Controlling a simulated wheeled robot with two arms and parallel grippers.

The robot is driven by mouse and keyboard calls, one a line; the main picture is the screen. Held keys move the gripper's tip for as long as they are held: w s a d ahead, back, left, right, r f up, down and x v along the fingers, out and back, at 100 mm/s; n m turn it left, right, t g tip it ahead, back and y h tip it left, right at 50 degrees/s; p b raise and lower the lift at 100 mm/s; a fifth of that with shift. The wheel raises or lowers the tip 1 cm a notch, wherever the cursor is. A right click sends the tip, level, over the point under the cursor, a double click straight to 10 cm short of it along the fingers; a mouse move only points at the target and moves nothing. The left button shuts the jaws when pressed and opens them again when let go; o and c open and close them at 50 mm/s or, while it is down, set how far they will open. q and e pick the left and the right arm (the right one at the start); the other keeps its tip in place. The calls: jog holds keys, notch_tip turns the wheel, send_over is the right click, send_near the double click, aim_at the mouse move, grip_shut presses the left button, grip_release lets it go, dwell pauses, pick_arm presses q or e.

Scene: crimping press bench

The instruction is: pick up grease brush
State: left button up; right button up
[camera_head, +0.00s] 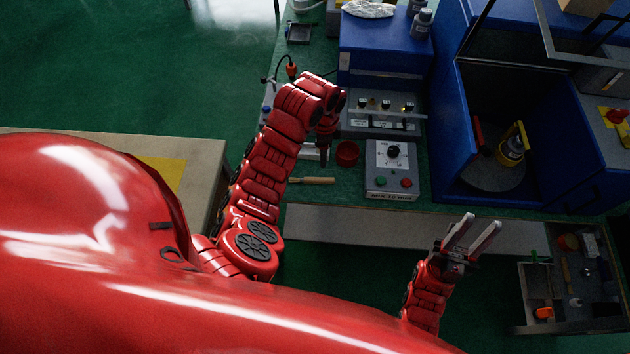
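A slim item with a pale wooden handle (312,181), which looks like the grease brush, lies on the green bench near its front edge. Its bristles cannot be made out. My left gripper (324,158) points down just above and behind this handle, seen edge-on, so its finger gap cannot be judged. Nothing clearly shows in it. My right gripper (482,233) is open and empty, its two pale fingers apart, in front of the bench and left of the drawer.
A red cup (347,153) stands beside my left gripper. A grey control box (391,168) with a dial and buttons is to its right. An open drawer (527,300) with small tools sits at lower right.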

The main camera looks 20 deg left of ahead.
pick_arm(q)
notch_tip(320, 180, down, 10)
jog(key=b, duration=0.5)
jog(key=shift+w+r+b, duration=0.1)
jog(key=shift+b, duration=0.3)
jog(key=shift+p, duration=0.35)
notch_tip(320, 180, down, 4)
jog(key=shift+r+p, duration=0.1)
jog(key=shift+p, duration=1.15)
jog(key=shift+f, duration=0.65)
grip_shut()
